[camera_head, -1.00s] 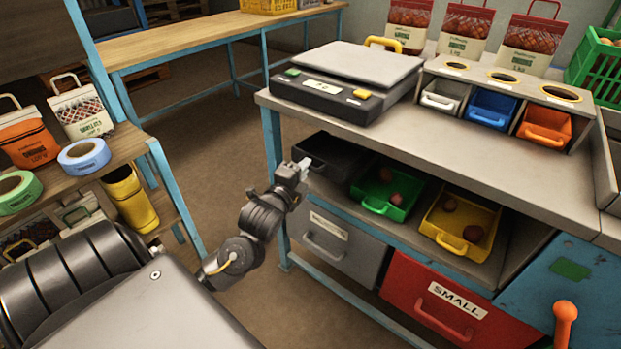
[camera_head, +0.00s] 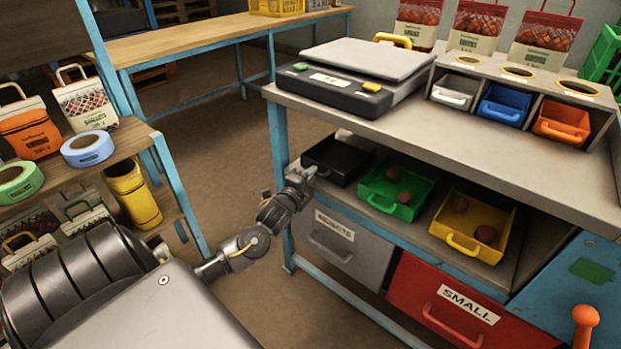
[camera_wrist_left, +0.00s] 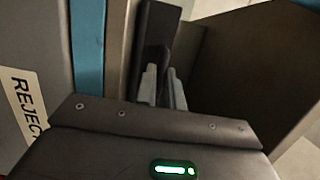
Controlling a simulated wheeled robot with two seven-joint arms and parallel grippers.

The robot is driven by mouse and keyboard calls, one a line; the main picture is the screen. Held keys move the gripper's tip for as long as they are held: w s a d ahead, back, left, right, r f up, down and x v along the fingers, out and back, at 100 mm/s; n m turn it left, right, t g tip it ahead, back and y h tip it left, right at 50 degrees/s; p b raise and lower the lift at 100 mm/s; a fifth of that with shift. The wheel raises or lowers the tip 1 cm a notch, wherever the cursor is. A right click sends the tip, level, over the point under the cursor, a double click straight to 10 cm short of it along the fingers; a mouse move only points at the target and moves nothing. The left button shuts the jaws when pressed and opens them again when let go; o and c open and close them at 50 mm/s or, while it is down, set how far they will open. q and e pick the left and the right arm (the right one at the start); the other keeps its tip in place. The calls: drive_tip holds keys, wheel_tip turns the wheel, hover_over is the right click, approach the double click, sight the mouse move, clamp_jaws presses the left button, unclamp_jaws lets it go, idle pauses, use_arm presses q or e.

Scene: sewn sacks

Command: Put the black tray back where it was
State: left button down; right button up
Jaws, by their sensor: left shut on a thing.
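The black tray (camera_head: 338,160) sits on the shelf under the bench top, at the left end of the row of trays, beside the green tray. My left gripper (camera_head: 306,172) is at the tray's near left side, shut on it. In the left wrist view, the gripper's grey fingers (camera_wrist_left: 164,88) close at a dark upright part of the black tray (camera_wrist_left: 157,32). The tray's far part is in the shade of the bench top. My right gripper is not in view.
The green tray (camera_head: 396,192) and yellow tray (camera_head: 472,222) hold round items to the right. Below are a grey drawer (camera_head: 337,243) and a red drawer (camera_head: 450,308). A blue bench leg (camera_head: 279,135) stands just left of the gripper. A scale (camera_head: 350,80) sits above.

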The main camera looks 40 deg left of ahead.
use_arm(q)
drive_tip(key=shift+f, duration=0.1)
drive_tip(key=c, duration=1.5)
unclamp_jaws()
